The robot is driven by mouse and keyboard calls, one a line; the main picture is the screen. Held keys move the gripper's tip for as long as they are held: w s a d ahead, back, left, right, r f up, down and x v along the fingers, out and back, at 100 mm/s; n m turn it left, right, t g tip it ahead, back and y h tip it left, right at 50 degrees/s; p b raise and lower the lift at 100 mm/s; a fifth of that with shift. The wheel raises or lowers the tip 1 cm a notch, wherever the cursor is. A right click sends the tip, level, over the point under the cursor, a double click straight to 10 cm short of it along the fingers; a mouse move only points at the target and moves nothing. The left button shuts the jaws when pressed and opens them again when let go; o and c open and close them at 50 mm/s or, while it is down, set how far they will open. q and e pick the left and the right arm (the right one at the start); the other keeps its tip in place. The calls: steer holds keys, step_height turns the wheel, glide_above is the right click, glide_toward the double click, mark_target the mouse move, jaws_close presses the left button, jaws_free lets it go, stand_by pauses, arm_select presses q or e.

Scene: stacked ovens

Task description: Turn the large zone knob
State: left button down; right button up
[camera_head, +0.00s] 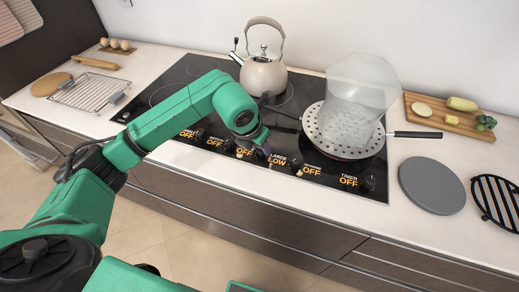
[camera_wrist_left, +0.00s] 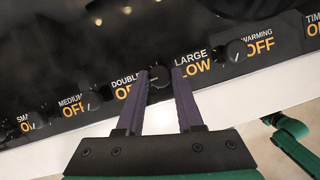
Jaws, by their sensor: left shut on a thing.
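My left gripper (camera_head: 262,150) reaches down to the cooktop's front control strip. In the left wrist view its purple fingers (camera_wrist_left: 161,90) are shut on a round black knob (camera_wrist_left: 159,80), one on each side. This knob sits between the DOUBLE label and the LARGE label (camera_wrist_left: 191,63). The LARGE label reads LOW, and it also shows in the head view (camera_head: 278,160). The other fully readable labels read OFF. The finger and arm hide part of the knob row in the head view. My right gripper is not in view.
A kettle (camera_head: 263,77) stands on the black cooktop (camera_head: 180,85). A perforated round pan (camera_head: 342,146) with a translucent shape above it stands on the right, its handle pointing right. Neighbouring knobs (camera_wrist_left: 237,50) sit close beside the fingers. A grey disc (camera_head: 432,186) lies on the counter.

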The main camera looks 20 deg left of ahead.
arm_select(q)
steer(key=n+b, duration=0.1)
steer(key=n, duration=0.1)
steer(key=n+y+b, duration=0.1)
steer(key=shift+d+f+n, duration=0.1)
steer(key=shift+d+n, duration=0.1)
steer(key=shift+n, duration=0.2)
steer(key=n+y+b, duration=0.1)
steer(key=n+b, duration=0.1)
steer(key=n, duration=0.1)
steer(key=shift+w+d+n+y+b, duration=0.1)
steer(key=shift+n+y+b, duration=0.2)
steer(key=shift+y+b, duration=0.1)
steer(key=shift+n+y+b, duration=0.4)
steer(key=shift+n+b, duration=0.05)
steer(key=shift+n, duration=0.75)
steer(key=shift+d+n+g+y, duration=0.1)
steer(key=shift+n+g+y, duration=0.35)
steer(key=shift+n, duration=0.55)
steer(key=c, duration=0.6)
jaws_free()
steer(key=shift+o, duration=0.2)
steer(key=shift+r, duration=0.25)
